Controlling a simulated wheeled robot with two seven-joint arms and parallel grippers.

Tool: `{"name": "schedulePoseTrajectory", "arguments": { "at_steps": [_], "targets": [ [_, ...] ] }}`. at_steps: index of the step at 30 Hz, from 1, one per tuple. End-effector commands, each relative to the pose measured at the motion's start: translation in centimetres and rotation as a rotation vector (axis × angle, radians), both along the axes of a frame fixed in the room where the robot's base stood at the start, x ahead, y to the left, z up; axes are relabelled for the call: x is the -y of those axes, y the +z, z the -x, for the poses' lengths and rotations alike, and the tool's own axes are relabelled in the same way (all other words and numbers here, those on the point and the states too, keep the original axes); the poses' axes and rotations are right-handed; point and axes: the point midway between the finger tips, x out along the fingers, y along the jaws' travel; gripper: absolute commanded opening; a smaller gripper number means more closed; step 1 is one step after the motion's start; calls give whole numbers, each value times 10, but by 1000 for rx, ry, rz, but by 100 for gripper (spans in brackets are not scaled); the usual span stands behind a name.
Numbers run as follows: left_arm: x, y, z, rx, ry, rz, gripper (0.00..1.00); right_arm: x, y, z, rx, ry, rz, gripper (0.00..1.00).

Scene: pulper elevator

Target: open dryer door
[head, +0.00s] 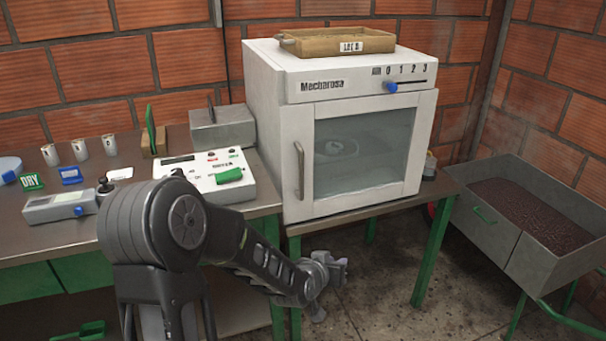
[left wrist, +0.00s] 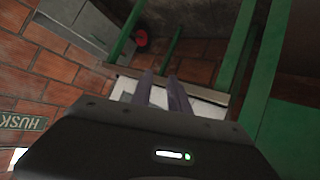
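The dryer (head: 300,95) is a white box with a glass-fronted door (head: 365,150), standing on a green-legged table. The door looks closed. Its vertical metal handle (head: 299,170) is on the door's left side. My left gripper (head: 340,268) is below the tabletop level, in front of the table and lower than the handle, apart from it. In the left wrist view its two dark fingers (left wrist: 160,78) stand apart with a gap and nothing visible between them. The handle cannot be made out in that view. My right gripper is not in view.
A wooden tray (head: 335,41) sits on the dryer. A white control box (head: 205,175) and a grey scale (head: 60,206) stand on the left table (head: 35,238). A metal bin (head: 490,240) is at the right. Green table legs (head: 432,250) stand near my gripper, with open floor around.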

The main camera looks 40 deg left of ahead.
Motion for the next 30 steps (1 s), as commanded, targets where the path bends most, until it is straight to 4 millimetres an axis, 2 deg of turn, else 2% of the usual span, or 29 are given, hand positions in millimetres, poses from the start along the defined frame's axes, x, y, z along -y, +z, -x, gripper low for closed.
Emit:
{"name": "schedulePoseTrajectory", "arguments": {
  "at_steps": [1,4,6,9,10,13,23,30],
  "targets": [
    [-32,30,-10,100,43,-58,21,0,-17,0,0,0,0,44],
    [-84,105,-17,277,114,-179,21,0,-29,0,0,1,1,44],
    [-108,147,-14,368,148,-253,21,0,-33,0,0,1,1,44],
    [-126,187,-10,445,175,-330,21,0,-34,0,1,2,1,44],
    [-129,194,-9,459,179,-347,21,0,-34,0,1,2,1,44],
    [-133,204,-8,479,185,-371,21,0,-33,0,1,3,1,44],
    [-133,203,-10,478,183,-370,21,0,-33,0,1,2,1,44],
    [-141,203,-31,476,183,-369,21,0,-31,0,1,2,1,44]
  ]
}}
